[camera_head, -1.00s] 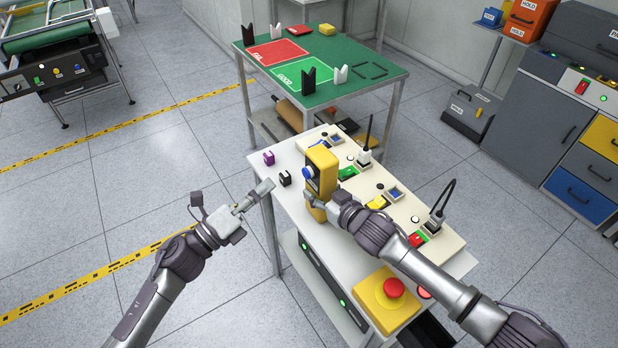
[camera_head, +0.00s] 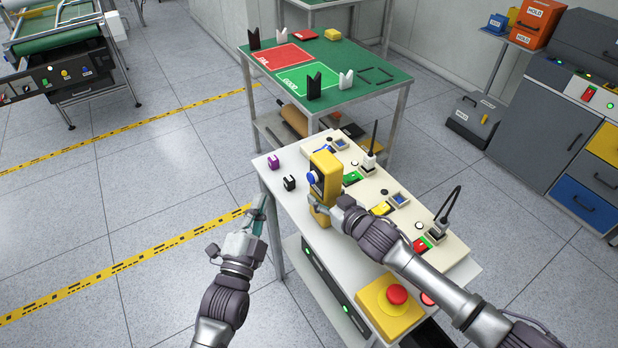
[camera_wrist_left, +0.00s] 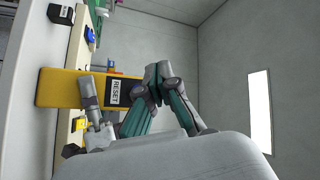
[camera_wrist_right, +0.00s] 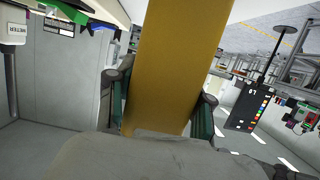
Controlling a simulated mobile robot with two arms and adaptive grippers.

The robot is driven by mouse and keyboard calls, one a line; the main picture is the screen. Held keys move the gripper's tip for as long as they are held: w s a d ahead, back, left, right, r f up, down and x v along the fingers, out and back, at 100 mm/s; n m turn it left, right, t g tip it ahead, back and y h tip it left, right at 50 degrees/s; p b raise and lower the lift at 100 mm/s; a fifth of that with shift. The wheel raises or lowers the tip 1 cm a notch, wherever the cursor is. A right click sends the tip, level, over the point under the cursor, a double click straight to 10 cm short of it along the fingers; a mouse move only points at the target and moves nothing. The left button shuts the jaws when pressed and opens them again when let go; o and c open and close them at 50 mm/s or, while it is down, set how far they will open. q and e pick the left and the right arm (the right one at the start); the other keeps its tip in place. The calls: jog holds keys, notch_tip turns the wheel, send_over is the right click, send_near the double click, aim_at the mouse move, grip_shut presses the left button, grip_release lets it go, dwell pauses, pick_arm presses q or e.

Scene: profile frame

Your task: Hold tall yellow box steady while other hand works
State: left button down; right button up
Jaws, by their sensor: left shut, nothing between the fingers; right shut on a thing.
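My left gripper (camera_head: 261,208) is shut and empty, apart from the box, beside the table's left edge. Its closed fingertips (camera_wrist_left: 157,72) show in the left wrist view.
A purple block (camera_head: 274,163) and a black block (camera_head: 290,183) sit near the table's left corner. Cream panels with switches and plugs (camera_head: 405,205) line the right side. A red button on a yellow base (camera_head: 380,310) is at the front. A green-topped table (camera_head: 345,60) stands behind.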

aim_at(311, 178)
pick_arm(q)
jog(key=w+d, duration=0.5)
jog(key=d, duration=0.2)
jog(key=shift+w+d, duration=0.1)
jog(key=shift+w, duration=0.05)
dwell(1.5)
jog(key=shift+w+d, duration=0.15)
jog(key=shift+d, duration=0.1)
